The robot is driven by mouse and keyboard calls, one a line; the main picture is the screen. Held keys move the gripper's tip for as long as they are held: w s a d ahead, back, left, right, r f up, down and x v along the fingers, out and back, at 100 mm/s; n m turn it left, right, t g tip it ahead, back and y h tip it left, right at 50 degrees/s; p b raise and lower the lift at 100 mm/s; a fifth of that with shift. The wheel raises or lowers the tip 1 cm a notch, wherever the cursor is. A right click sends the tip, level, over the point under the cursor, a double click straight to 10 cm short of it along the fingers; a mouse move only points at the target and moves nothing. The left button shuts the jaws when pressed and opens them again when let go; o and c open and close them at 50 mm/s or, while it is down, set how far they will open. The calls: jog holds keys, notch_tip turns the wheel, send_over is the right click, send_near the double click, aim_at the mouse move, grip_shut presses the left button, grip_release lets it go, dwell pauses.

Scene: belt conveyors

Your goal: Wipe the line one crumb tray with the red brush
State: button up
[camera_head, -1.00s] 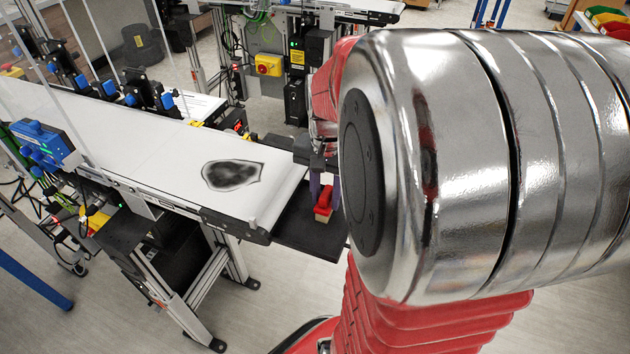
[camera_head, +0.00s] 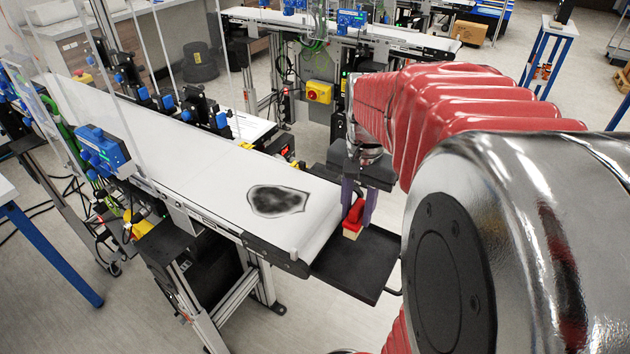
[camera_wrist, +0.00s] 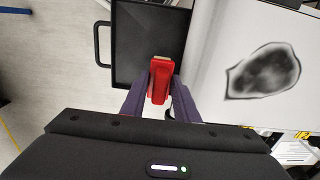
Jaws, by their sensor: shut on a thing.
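The red brush (camera_head: 352,222) has a red top and a pale bristle block. My gripper (camera_head: 358,205) points down with its purple fingers shut on the brush. The black crumb tray (camera_head: 365,265) sits at the end of the white conveyor belt. The brush is at the tray's belt-side part; whether the bristles touch it I cannot tell. In the wrist view the brush (camera_wrist: 160,80) is between the fingers (camera_wrist: 158,95), and the tray (camera_wrist: 140,40) lies beyond it with a handle on its left. Part of the tray is hidden by my gripper.
The white belt (camera_head: 210,170) carries a dark, grey-edged smudge-like patch (camera_head: 278,200) near its end. Blue sensors (camera_head: 100,150) and black posts line the belt sides. A yellow box with a red knob (camera_head: 319,92) stands behind. Open floor lies in front of the tray.

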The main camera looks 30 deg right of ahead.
jog(key=shift+r, duration=1.15)
jog(key=shift+s, duration=0.15)
